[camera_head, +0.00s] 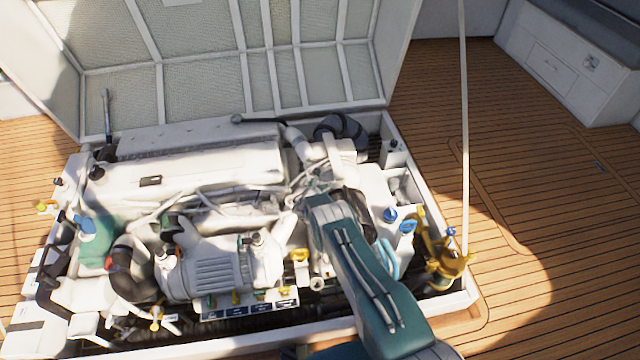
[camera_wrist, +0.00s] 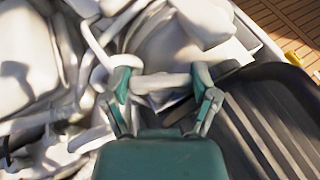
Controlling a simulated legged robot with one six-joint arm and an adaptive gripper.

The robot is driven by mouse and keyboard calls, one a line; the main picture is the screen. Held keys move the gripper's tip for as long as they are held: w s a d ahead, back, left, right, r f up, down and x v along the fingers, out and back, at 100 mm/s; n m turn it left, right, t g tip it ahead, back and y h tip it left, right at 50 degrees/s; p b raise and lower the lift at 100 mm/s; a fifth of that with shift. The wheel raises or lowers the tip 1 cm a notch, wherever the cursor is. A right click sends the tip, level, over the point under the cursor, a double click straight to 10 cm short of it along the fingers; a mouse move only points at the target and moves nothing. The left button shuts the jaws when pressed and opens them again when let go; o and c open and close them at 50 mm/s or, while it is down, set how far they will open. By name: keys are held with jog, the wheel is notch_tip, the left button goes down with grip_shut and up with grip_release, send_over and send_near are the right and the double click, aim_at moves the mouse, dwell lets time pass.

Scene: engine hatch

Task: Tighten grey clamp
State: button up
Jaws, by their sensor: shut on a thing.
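In the wrist view my gripper (camera_wrist: 161,88) has its two teal fingers at either end of a pale grey bar, and it is shut on this bar. The bar looks like part of the grey clamp (camera_wrist: 165,81). White pipes lie right behind and beside it, so where the clamp joins them is hard to tell. In the head view my teal arm reaches in from the bottom right to the middle right of the engine. The fingers and the clamp are not clear there, as the arm covers that spot.
The white engine (camera_head: 200,170) fills the open hatch, with its lid (camera_head: 215,60) raised behind. Blue-topped valves (camera_head: 390,215) and a yellow fitting (camera_head: 447,262) stand right of my arm. A thin pale pole (camera_head: 464,120) rises at the right. Wooden deck (camera_head: 540,180) is clear beyond.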

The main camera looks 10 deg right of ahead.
jog(key=shift+w+a+m+g+h, duration=0.1)
jog(key=shift+m+g+h, duration=0.5)
jog(key=shift+m+h, duration=0.3)
jog(key=o, duration=1)
jog(key=v, duration=1.2)
jog(key=shift+a, duration=0.1)
